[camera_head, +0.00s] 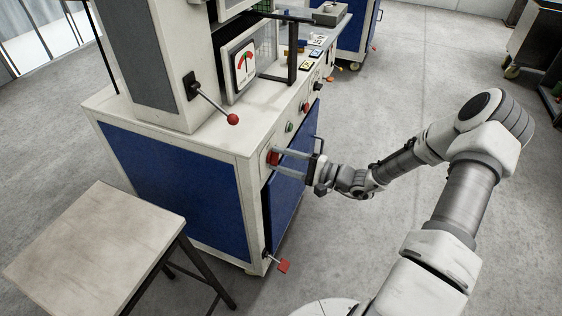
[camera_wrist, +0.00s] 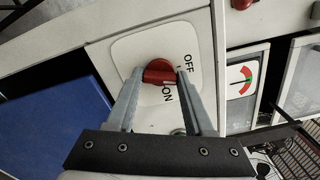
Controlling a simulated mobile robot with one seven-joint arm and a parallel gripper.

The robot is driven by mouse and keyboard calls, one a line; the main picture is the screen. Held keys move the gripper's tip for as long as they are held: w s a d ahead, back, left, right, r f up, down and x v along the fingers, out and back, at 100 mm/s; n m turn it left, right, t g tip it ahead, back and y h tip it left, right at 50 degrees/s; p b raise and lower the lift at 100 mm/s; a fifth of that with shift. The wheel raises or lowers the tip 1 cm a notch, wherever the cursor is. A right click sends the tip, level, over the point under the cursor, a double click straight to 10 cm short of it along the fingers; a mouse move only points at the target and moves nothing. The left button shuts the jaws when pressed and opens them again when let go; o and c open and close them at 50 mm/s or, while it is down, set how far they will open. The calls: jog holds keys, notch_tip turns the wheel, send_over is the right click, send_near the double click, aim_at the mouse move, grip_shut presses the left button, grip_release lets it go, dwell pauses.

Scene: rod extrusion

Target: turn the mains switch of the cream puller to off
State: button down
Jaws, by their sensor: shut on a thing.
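The cream puller (camera_head: 245,145) is a cream cabinet with blue panels. Its mains switch (camera_head: 273,157) is a red knob low on the front strip, near the corner. In the wrist view the red knob (camera_wrist: 158,70) sits on a white plate (camera_wrist: 125,50) lettered OFF and ON. A pale mark on the knob lies near the ON lettering. My gripper (camera_head: 280,158) reaches the knob from the right. In the wrist view my gripper (camera_wrist: 160,74) has one finger on each side of the knob, shut on it. The fingers hide part of the plate.
A lever with a red ball (camera_head: 232,119) sticks out above the worktop. A green button (camera_head: 289,127) and other controls line the front strip. A small table (camera_head: 95,240) stands at left. The floor at right is mostly clear.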

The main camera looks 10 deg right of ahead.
jog(key=n+b, duration=0.1)
jog(key=n, duration=0.3)
dwell(0.6)
jog(key=shift+c, duration=1.4)
grip_release()
jog(key=p+v, duration=0.2)
jog(key=v, duration=1.5)
jog(key=shift+s+d+p, duration=0.15)
jog(key=shift+d+p, duration=0.05)
jog(key=shift+p, duration=0.15)
jog(key=shift+a+r, duration=0.1)
